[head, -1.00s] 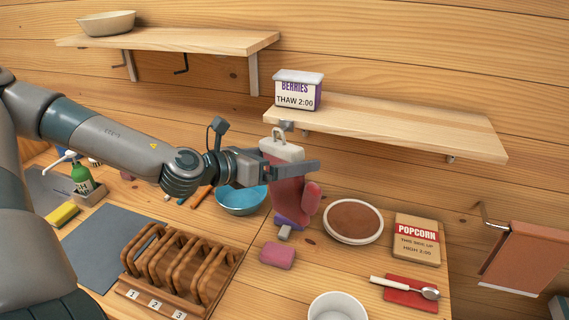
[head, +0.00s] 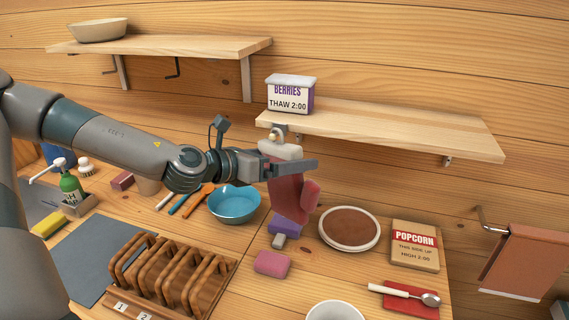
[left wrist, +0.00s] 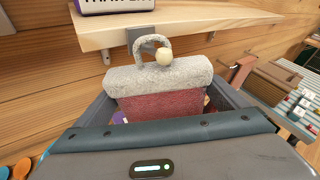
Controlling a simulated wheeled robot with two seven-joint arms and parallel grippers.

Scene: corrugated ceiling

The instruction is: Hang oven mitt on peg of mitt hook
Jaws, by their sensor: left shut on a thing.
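The red oven mitt (head: 287,197) has a pale grey cuff and a hanging loop, and hangs thumb to the right. My left gripper (head: 303,167) is shut on it just below the cuff. The mitt hook (head: 281,128) is a grey bracket under the front left of the right shelf. In the left wrist view the loop (left wrist: 137,48) stands upright from the cuff (left wrist: 160,75). The peg's cream ball end (left wrist: 163,58) shows within the loop's outline, near its right leg. I cannot tell whether the peg passes through. My right gripper is not in view.
The right shelf (head: 400,135) is just above the mitt and carries a berries box (head: 290,94). Below are a blue bowl (head: 234,203), a pink sponge (head: 272,263), a brown-topped round dish (head: 349,228) and a wooden rack (head: 170,275). Wall space right of the mitt is free.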

